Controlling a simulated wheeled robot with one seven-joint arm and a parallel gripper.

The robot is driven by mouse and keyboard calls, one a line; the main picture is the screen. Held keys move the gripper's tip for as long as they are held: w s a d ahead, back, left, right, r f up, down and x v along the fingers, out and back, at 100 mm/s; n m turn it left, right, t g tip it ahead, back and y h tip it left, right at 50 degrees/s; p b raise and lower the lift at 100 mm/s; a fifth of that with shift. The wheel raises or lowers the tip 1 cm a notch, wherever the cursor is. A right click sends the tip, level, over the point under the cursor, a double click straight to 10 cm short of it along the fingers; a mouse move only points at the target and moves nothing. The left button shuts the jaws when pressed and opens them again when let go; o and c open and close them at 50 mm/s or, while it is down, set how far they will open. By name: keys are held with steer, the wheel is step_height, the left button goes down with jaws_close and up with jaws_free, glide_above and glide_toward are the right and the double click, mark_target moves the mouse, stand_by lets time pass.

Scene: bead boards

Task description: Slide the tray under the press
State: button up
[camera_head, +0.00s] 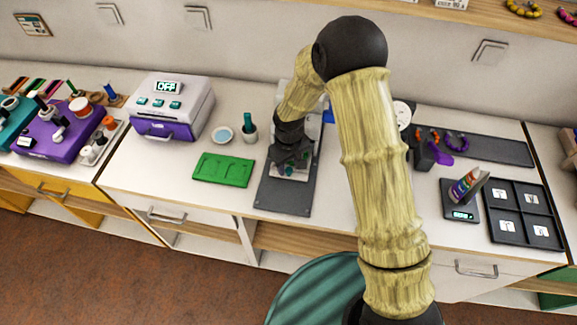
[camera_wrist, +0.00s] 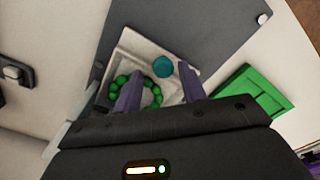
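A small pale tray (camera_wrist: 130,45) holds a ring of green beads (camera_wrist: 152,92) and a teal disc (camera_wrist: 163,66) in the wrist view. It lies on a dark grey base plate (camera_wrist: 215,30), which also shows in the head view (camera_head: 278,198). My gripper (camera_wrist: 160,78) is over the tray with its two purple fingers apart, and the bead ring shows between and behind them. Whether the fingers touch the tray is unclear. In the head view my gripper (camera_head: 291,163) and arm cover most of the tray and the area behind it, so the press is largely hidden.
A white and purple machine reading OFF (camera_head: 172,105) stands further left.

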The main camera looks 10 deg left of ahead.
steer(key=shift+s, duration=0.1)
step_height(320, 180, up, 17)
steer(key=b, duration=0.1)
steer(key=shift+r, duration=0.2)
stand_by(0.5)
steer(key=shift+f, duration=0.1)
stand_by(0.4)
